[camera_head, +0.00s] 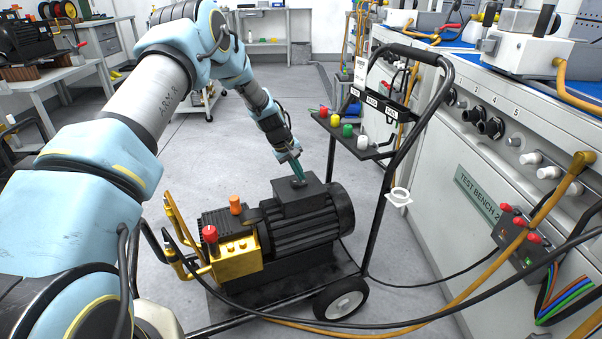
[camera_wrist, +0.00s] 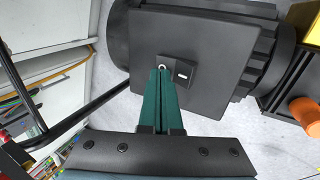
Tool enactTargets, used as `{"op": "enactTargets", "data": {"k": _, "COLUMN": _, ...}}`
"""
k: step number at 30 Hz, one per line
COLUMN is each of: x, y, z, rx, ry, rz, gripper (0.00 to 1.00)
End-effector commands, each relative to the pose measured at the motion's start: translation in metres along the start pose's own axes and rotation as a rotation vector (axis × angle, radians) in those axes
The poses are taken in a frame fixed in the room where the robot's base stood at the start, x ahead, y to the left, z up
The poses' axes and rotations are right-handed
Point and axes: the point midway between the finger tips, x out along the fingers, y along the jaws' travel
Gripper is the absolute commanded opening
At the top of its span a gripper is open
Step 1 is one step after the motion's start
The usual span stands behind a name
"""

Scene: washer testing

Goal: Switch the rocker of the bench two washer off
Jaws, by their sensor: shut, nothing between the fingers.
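The washer is a black finned motor (camera_head: 318,222) with a brass pump (camera_head: 237,257) on a wheeled cart, beside the bench labelled "TEST BENCH 2" (camera_head: 478,194). A flat black box (camera_head: 312,204) sits on top of the motor. Its small dark rocker switch (camera_wrist: 184,74), with a white mark on its right part, shows in the wrist view. My gripper (camera_wrist: 162,72) has its green fingers shut and empty, with the tips over the rocker's left part. They hide some of it, and I cannot tell whether they touch. In the head view my gripper (camera_head: 299,178) points down at the box top.
The cart's black handle (camera_head: 421,112) rises right of the motor, with a small shelf of coloured knobs (camera_head: 347,131). Hoses (camera_head: 440,316) cross in front of the cart. A red-capped valve (camera_head: 210,236) and orange cap (camera_head: 235,204) stand left of the motor.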

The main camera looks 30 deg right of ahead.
Motion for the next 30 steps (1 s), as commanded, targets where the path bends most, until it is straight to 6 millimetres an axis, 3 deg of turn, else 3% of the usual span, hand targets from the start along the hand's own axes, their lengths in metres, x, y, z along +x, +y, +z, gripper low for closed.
{"op": "enactTargets", "data": {"k": 17, "x": -0.008, "y": -0.006, "z": 0.0, "rx": 0.0, "ry": 0.0, "rz": 0.0, "gripper": 0.0}}
{"op": "enactTargets", "data": {"k": 22, "x": -0.029, "y": 0.003, "z": 0.001, "rx": 0.001, "ry": 0.0, "rz": 0.001, "gripper": 0.0}}
{"op": "enactTargets", "data": {"k": 30, "x": -0.082, "y": 0.022, "z": 0.001, "rx": 0.002, "ry": 0.003, "rz": 0.002, "gripper": 0.0}}
